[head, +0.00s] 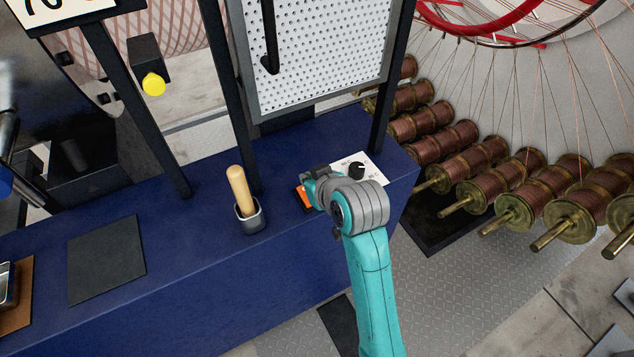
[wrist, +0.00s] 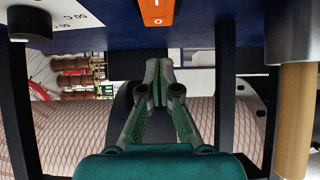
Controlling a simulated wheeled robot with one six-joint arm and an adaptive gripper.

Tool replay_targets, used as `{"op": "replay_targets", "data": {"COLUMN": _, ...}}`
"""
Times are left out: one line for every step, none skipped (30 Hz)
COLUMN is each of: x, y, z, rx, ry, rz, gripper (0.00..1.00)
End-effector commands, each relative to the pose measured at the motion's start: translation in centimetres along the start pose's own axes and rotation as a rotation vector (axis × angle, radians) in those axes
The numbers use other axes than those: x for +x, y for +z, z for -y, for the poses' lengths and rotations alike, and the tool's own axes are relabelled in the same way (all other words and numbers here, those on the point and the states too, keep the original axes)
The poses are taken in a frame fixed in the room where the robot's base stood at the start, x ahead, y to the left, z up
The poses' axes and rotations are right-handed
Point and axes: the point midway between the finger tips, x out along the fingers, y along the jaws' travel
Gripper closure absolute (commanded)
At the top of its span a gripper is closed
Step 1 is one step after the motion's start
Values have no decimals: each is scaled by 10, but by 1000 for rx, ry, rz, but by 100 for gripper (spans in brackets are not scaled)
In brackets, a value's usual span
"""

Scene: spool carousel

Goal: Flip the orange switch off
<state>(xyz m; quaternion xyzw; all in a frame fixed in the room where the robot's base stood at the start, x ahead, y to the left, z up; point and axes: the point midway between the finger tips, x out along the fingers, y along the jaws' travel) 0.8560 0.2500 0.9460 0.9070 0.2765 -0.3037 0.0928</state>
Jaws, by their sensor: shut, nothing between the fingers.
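The orange switch (head: 304,197) is on the blue bench top, mostly covered by the end of my arm in the head view. In the wrist view the switch (wrist: 157,10) is at the top edge, cut off, with white marks including a 0. I cannot tell which way its rocker is tilted. My gripper (wrist: 158,82) is shut and empty, its fingertips below the switch in the wrist picture with a gap between them. In the head view my fingers are hidden behind my wrist.
A black knob (head: 357,171) on a white dial plate sits right of the switch; the knob (wrist: 30,22) also shows in the wrist view. A wooden handle (head: 239,188) stands in a cup to the left. Dark posts and a perforated panel (head: 315,50) rise behind. Copper spools (head: 470,165) lie right.

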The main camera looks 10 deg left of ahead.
Motion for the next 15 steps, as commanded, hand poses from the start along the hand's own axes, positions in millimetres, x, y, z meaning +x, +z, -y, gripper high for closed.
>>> {"op": "replay_targets", "data": {"x": 9, "y": 1, "z": 0, "rx": 0, "ry": -1, "rz": 2, "gripper": 100}}
{"op": "replay_targets", "data": {"x": 12, "y": 7, "z": 0, "rx": 1, "ry": -1, "rz": 4, "gripper": 100}}
{"op": "replay_targets", "data": {"x": 15, "y": 11, "z": 0, "rx": 1, "ry": -1, "rz": 2, "gripper": 100}}
{"op": "replay_targets", "data": {"x": 18, "y": 14, "z": 0, "rx": 1, "ry": -1, "rz": 3, "gripper": 100}}
{"op": "replay_targets", "data": {"x": 21, "y": 17, "z": 0, "rx": 1, "ry": -1, "rz": 3, "gripper": 100}}
{"op": "replay_targets", "data": {"x": 24, "y": 20, "z": 0, "rx": 1, "ry": -1, "rz": 2, "gripper": 100}}
{"op": "replay_targets", "data": {"x": 26, "y": 22, "z": 0, "rx": 1, "ry": -1, "rz": 1, "gripper": 100}}
{"op": "replay_targets", "data": {"x": 27, "y": 23, "z": 0, "rx": 1, "ry": -1, "rz": 1, "gripper": 100}}
{"op": "replay_targets", "data": {"x": 29, "y": 24, "z": 0, "rx": 1, "ry": -1, "rz": -1, "gripper": 100}}
{"op": "replay_targets", "data": {"x": 30, "y": 26, "z": 0, "rx": 0, "ry": -1, "rz": -1, "gripper": 100}}
{"op": "replay_targets", "data": {"x": 31, "y": 26, "z": 0, "rx": 0, "ry": -1, "rz": -1, "gripper": 100}}
{"op": "replay_targets", "data": {"x": 32, "y": 28, "z": 0, "rx": 0, "ry": -1, "rz": -1, "gripper": 100}}
{"op": "replay_targets", "data": {"x": 32, "y": 28, "z": 0, "rx": 0, "ry": -1, "rz": -1, "gripper": 100}}
{"op": "replay_targets", "data": {"x": 33, "y": 28, "z": 0, "rx": 0, "ry": -1, "rz": -1, "gripper": 100}}
{"op": "replay_targets", "data": {"x": 33, "y": 28, "z": 0, "rx": 0, "ry": -1, "rz": -1, "gripper": 100}}
